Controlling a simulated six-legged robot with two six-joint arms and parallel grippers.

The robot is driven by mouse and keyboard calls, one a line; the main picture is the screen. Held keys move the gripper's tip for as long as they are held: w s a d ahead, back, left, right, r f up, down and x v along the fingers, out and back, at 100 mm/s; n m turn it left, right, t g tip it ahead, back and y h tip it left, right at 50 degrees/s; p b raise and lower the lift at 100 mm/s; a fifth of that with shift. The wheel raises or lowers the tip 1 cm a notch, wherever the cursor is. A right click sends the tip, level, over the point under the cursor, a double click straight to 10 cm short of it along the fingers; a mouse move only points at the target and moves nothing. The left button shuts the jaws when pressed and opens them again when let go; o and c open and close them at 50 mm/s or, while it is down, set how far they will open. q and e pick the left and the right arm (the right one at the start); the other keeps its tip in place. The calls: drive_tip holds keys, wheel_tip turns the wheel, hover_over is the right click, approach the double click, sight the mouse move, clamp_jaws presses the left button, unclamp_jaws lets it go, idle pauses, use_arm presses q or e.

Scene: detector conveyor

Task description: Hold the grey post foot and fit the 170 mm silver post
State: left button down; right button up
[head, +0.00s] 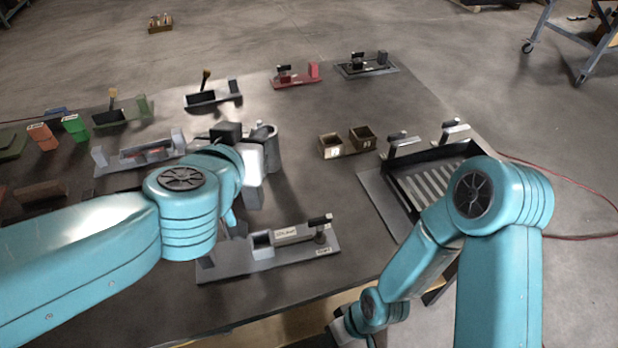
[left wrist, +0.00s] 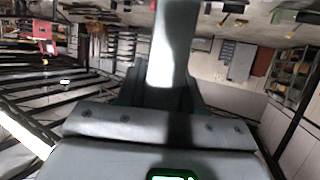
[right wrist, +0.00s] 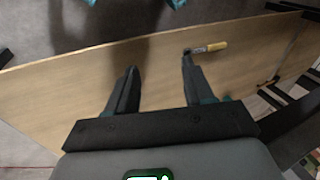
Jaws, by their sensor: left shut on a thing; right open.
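My left gripper (left wrist: 160,82) is shut on a smooth grey piece, which I take to be the grey post foot (left wrist: 174,40). It stands out from between the fingers in the left wrist view. In the head view a grey rounded piece (head: 265,150) shows just beyond my left wrist, above the table. My right gripper (right wrist: 157,72) is open, with nothing between its fingers. It is low by the table's front edge, mostly hidden by my arm in the head view. I cannot pick out the 170 mm silver post for certain.
A grey fixture with a labelled block (head: 293,234) lies at the table's front. A slatted dark tray (head: 436,181) is at the right, with two small brown bins (head: 347,143) left of it. Several clamp fixtures line the back. A yellow-handled tool (right wrist: 208,47) shows in the right wrist view.

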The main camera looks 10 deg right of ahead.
drive_tip(key=a+r+n+h, duration=0.1)
drive_tip(key=a+r+n, duration=0.5)
drive_tip(key=r+n, duration=0.6)
wheel_tip(320, 180, up, 17)
drive_tip(key=n+h, duration=0.3)
drive_tip(key=n, duration=0.1)
hover_over(319, 218)
drive_tip(key=shift+r, duration=0.15)
drive_tip(key=shift+d, duration=0.1)
drive_tip(key=shift+f, duration=0.5)
wheel_tip(319, 218, down, 11)
drive_tip(key=shift+r, duration=0.1)
clamp_jaws()
